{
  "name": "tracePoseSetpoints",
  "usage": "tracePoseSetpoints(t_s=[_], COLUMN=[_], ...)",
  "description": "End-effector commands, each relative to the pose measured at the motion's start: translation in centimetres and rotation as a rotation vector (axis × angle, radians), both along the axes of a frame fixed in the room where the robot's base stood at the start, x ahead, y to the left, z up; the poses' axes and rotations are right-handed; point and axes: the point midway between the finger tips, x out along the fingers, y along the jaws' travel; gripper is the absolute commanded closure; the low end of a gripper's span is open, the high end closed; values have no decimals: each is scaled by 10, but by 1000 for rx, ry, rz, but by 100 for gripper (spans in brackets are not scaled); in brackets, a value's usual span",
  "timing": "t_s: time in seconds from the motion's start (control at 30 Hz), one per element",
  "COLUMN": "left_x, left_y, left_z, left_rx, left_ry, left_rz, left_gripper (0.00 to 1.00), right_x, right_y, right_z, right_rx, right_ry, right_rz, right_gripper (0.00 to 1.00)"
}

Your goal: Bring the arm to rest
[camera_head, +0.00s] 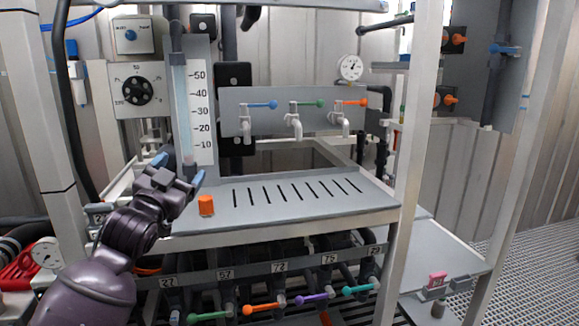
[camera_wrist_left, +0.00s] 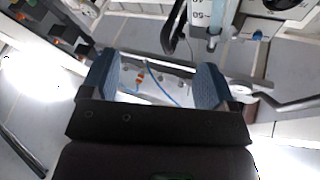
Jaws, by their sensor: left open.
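My left arm comes in from the lower left in the head view. Its gripper (camera_head: 178,170) is open, with blue fingertips apart and nothing seen between them. It is in front of the lower end of the level tube, left of the slotted shelf and above its left part. In the left wrist view the two blue fingers of the gripper (camera_wrist_left: 155,82) stand wide apart, with taps blurred behind them. My right gripper does not show in either view.
An orange cap (camera_head: 206,205) stands on the slotted grey shelf (camera_head: 300,208). A scale (camera_head: 201,110) rises behind my gripper. Three taps (camera_head: 295,120) are on the back panel. Coloured valve handles (camera_head: 265,307) line the lower rack. A white post (camera_head: 411,150) stands at right.

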Motion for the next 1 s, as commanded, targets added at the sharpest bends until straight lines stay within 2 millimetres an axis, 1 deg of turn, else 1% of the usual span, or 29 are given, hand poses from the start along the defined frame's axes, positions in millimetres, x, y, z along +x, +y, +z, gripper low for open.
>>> tracePoseSetpoints(t_s=[0.03, 0.07, 0.1, 0.17, 0.2, 0.27, 0.3, 0.37, 0.4, 0.47, 0.5, 0.57, 0.6, 0.67, 0.7, 0.77, 0.8, 0.87, 0.9, 1.0], left_x=[-7, -11, -17, -27, -35, -47, -56, -71, -81, -98, -110, -129, -142, -163, -178, -201, -217, -241, -257, -293], left_y=[2, 3, 5, 7, 8, 11, 13, 15, 17, 20, 21, 24, 26, 29, 30, 33, 34, 37, 38, 42], left_z=[-32, -47, -67, -97, -117, -146, -165, -194, -212, -239, -258, -284, -301, -326, -342, -365, -380, -401, -414, -440], left_rx=[-11, -17, -25, -38, -49, -63, -73, -88, -99, -114, -126, -142, -153, -170, -181, -200, -210, -226, -235, -252], left_ry=[38, 56, 79, 118, 143, 184, 213, 258, 288, 337, 371, 423, 459, 510, 547, 599, 634, 687, 720, 792], left_rz=[3, 3, 5, 9, 13, 20, 26, 37, 45, 57, 67, 83, 94, 112, 124, 144, 158, 179, 193, 226], left_gripper=[19, 19, 19, 19, 19, 19, 19, 19, 19, 19, 19, 19, 19, 19, 19, 19, 19, 19, 19, 19], right_x=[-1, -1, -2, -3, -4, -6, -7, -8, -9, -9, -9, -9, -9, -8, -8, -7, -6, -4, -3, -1], right_y=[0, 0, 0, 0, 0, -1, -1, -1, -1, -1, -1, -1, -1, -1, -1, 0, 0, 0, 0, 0], right_z=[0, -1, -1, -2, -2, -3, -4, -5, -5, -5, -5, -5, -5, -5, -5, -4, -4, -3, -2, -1], right_rx=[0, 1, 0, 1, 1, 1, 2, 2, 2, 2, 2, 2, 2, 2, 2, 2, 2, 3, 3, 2], right_ry=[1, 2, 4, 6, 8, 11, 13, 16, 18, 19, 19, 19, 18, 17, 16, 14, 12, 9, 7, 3], right_rz=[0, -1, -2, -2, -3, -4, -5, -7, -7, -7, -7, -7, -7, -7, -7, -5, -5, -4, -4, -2], right_gripper=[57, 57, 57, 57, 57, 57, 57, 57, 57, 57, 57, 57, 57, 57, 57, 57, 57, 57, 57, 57])
